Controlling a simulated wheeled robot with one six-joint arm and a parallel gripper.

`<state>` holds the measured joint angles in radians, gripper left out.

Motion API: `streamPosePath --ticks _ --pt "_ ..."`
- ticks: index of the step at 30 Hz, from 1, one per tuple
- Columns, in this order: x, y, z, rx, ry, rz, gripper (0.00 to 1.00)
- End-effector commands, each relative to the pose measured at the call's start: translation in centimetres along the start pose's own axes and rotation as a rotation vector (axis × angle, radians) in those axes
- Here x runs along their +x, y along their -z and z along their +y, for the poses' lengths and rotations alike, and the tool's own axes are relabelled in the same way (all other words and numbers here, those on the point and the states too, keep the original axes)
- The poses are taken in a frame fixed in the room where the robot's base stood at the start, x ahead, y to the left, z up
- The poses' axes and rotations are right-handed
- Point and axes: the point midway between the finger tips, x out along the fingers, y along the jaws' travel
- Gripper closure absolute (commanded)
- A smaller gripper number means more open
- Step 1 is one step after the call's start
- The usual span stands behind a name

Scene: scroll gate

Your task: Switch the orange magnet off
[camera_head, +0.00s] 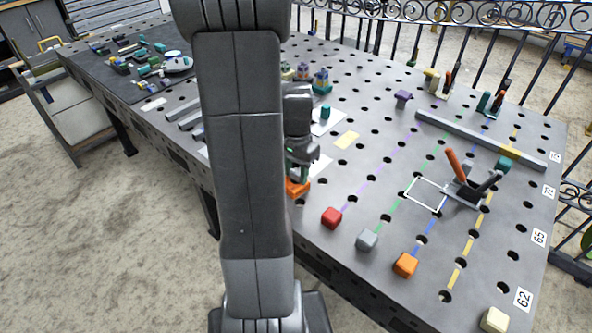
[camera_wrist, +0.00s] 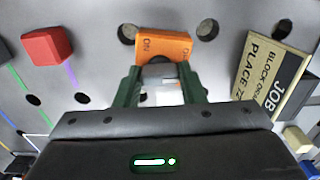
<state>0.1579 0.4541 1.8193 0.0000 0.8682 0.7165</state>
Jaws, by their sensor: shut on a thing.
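The orange magnet (camera_wrist: 165,46) sits on the grey table in front of my gripper, with "ON" lettering on its left side. A pale knob-like part (camera_wrist: 160,72) projects from it towards me. My gripper's green fingers (camera_wrist: 160,82) are on either side of this part and shut on it. In the head view the magnet (camera_head: 297,188) shows at the table's near edge, below my gripper (camera_head: 300,172), partly hidden by my arm. Which way the knob is turned is hard to tell.
A red block (camera_head: 332,217), a grey block (camera_head: 367,239) and an orange block (camera_head: 405,264) stand along the near edge. A sign board (camera_wrist: 272,80) lies right of the magnet in the wrist view. A long grey bar (camera_head: 480,138) crosses the table's far side.

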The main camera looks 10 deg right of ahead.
Motion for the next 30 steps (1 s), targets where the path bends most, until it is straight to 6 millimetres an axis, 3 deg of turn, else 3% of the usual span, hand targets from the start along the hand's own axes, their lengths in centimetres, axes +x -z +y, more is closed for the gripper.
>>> streamPosePath --ticks 8,9,12,23,30 --pt "-0.1 0.0 0.0 0.000 0.001 0.002 0.86" --pt "-0.1 0.0 0.0 0.000 0.001 0.002 0.62" --pt "-0.1 0.0 0.0 0.000 0.001 0.001 0.42" --pt "-0.4 0.0 0.0 0.000 0.001 0.002 0.42" --pt "-4.4 0.1 -0.1 0.000 0.005 0.006 0.42"
